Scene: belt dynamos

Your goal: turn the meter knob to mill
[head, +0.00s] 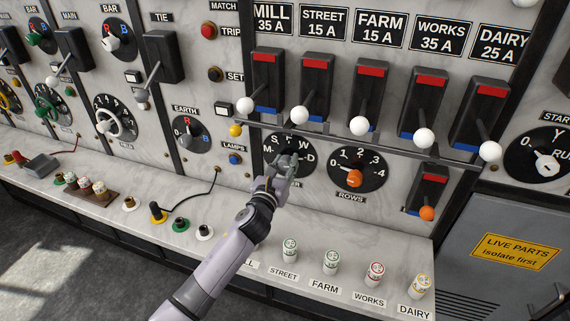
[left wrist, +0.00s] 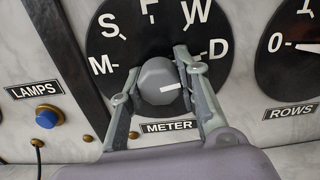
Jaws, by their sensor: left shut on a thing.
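The meter knob (left wrist: 157,76) is a grey round knob on a black dial (left wrist: 118,38) lettered M, S, F, W, D, above a METER label. Its white mark points right and slightly up, toward the D side. In the head view the dial (head: 309,143) sits below the row of switches, mostly behind my gripper. My left gripper (head: 287,163) reaches it from below. In the left wrist view my left gripper's fingers (left wrist: 157,88) stand on both sides of the knob, shut on it. My right gripper is not in view.
The ROWS dial with an orange knob (head: 352,177) is just right. The blue LAMPS button (head: 235,159) is left. White-tipped levers (head: 361,125) hang above. Several labelled plugs (head: 331,260) stand on the marble ledge below.

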